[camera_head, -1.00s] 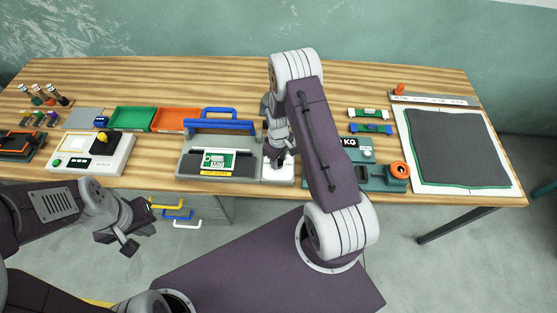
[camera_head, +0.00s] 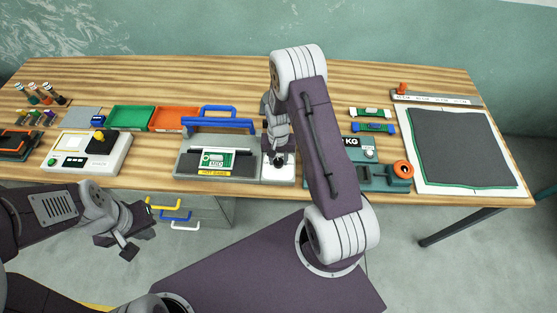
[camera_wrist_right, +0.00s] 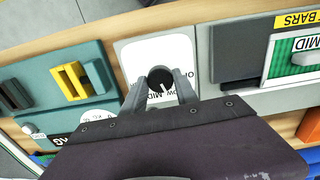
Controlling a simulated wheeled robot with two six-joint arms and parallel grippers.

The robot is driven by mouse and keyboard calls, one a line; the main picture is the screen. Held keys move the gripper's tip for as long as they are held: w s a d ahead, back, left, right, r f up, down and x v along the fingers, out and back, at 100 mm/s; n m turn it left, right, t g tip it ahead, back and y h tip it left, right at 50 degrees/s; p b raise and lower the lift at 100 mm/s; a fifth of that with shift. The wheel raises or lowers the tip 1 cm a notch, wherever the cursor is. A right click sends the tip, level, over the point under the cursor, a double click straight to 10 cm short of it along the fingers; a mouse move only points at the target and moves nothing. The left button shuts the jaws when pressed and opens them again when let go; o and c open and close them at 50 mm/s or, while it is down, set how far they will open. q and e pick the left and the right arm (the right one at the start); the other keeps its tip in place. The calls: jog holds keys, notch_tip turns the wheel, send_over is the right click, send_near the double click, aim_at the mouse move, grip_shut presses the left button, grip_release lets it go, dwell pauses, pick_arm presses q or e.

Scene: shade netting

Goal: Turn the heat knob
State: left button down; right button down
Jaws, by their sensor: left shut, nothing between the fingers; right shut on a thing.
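The heat knob (camera_wrist_right: 160,77) is a round black dial on a white plate (camera_wrist_right: 137,52) in the right wrist view. LOW and MID print shows beside it, partly hidden. A pale pointer mark on it faces the lower right, toward the LOW and MID print. My right gripper (camera_wrist_right: 163,87) is shut on the knob, one finger on each side. In the head view the right gripper (camera_head: 279,160) is over the white plate (camera_head: 278,175), hiding most of the knob. My left gripper (camera_head: 138,232) is shut and empty, in front of the table, away from the knob.
The grey sealer with a blue handle (camera_head: 220,124) and a MID card (camera_head: 215,162) stands left of the knob plate. A teal scale unit with an orange ring (camera_head: 403,169) is to the right. Green (camera_head: 130,118) and orange (camera_head: 176,119) trays sit behind. A dark sheet (camera_head: 463,147) lies far right.

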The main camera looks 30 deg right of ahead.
aim_at(279, 161)
jog(key=m, duration=0.4)
jog(key=shift+w+b, duration=0.15)
jog(key=shift+b, duration=0.25)
jog(key=shift+r+m, duration=0.1)
jog(key=shift+m, duration=1.9)
jog(key=c, duration=0.9)
grip_release()
jog(key=shift+c, duration=0.2)
jog(key=shift+d, duration=0.1)
notch_tip(279, 161, up, 9)
jog(key=b, duration=0.2)
